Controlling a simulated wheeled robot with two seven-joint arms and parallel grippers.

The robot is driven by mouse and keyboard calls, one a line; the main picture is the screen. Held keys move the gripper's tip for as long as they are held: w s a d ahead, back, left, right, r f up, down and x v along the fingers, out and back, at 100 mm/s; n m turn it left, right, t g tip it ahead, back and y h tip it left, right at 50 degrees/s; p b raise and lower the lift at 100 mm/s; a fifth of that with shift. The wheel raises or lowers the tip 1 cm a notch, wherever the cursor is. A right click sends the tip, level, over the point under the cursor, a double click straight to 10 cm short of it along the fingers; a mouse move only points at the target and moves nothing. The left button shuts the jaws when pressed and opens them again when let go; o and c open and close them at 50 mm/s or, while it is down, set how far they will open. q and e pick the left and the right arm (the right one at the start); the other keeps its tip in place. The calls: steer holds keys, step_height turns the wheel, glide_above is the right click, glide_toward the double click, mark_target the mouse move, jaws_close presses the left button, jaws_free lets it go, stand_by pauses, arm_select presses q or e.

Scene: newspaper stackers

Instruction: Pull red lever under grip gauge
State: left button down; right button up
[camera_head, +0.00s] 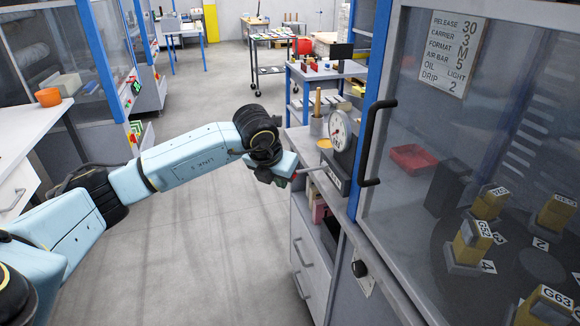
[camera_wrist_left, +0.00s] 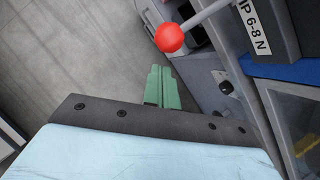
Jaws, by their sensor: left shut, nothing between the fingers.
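The grip gauge (camera_head: 340,132) has a round white dial and stands on the counter beside the glass cabinet. Its grey base with a label (camera_wrist_left: 258,28) shows at the top right of the left wrist view. A pale rod sticks out from under it and ends in a red ball, the red lever (camera_wrist_left: 169,38). My left gripper (camera_wrist_left: 162,72) has green fingers, closed together and empty. The fingertips are just below the red ball in the wrist view, apart from it in the picture. In the head view my left gripper (camera_head: 283,181) is beside the lever's end and largely hides the ball.
A glass cabinet (camera_head: 400,110) with a dark vertical handle (camera_head: 371,145) stands close to the right of the gauge. Grey drawers (camera_head: 311,255) lie below the counter. The floor (camera_head: 215,255) to the left is clear.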

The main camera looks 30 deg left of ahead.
stand_by(0.3)
arm_select(q)
steer(key=v, duration=1.3)
steer(key=shift+r, duration=0.15)
